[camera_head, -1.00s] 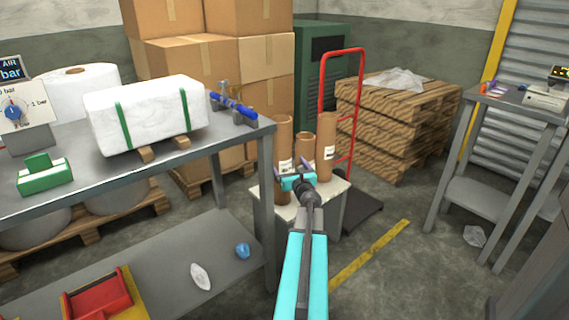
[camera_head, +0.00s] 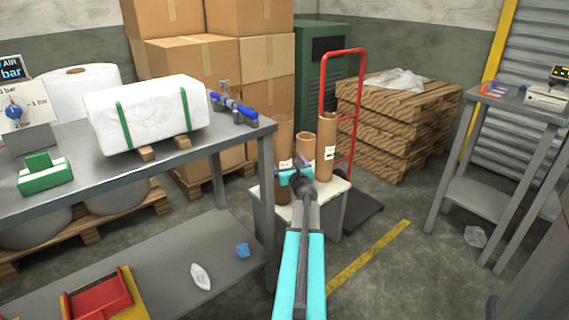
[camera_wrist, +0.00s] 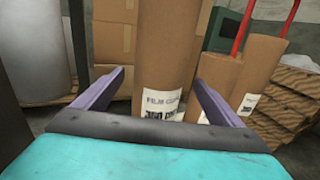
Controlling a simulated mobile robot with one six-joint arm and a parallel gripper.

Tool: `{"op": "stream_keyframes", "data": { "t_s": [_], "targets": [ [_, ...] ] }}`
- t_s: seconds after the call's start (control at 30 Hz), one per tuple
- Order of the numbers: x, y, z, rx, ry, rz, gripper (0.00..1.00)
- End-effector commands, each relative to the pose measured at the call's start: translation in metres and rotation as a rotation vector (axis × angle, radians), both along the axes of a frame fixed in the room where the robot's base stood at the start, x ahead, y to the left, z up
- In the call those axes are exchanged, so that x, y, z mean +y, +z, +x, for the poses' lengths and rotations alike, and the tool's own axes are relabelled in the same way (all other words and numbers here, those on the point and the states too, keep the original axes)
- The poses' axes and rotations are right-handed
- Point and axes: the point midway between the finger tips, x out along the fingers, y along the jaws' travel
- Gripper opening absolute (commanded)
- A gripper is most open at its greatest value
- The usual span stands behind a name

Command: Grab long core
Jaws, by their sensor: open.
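Three brown cardboard cores stand upright on a small white-topped stand (camera_head: 330,199). The left core (camera_head: 284,135) is tall and nearest my gripper; the middle core (camera_head: 303,148) is shorter; the right core (camera_head: 327,135) is also tall. My gripper (camera_head: 294,172) is open in front of the left core. In the wrist view the left core (camera_wrist: 165,50), with a white film label, stands between the two spread purple fingers, my gripper (camera_wrist: 158,78) being empty. The middle core (camera_wrist: 215,85) and right core (camera_wrist: 258,72) show to the right. The core's lower part is hidden.
A grey workbench (camera_head: 235,142) with a wrapped white block (camera_head: 150,115) stands close on the left. Floor on the right is free, up to a grey side table (camera_head: 520,100).

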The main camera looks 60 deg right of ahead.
Motion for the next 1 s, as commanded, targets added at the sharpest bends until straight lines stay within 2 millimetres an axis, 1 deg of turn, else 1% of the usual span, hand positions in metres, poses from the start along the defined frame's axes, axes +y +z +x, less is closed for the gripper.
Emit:
{"op": "stream_keyframes", "data": {
  "t_s": [0.3,0.5,1.0],
  "targets": [
    [-0.021,-0.003,0.021,-0.001,0.0,-0.001,0.9],
    [-0.029,-0.003,0.031,-0.001,0.0,-0.001,0.9],
    [-0.031,-0.003,0.033,0.0,-0.001,0.0,0.9]
  ]
}}
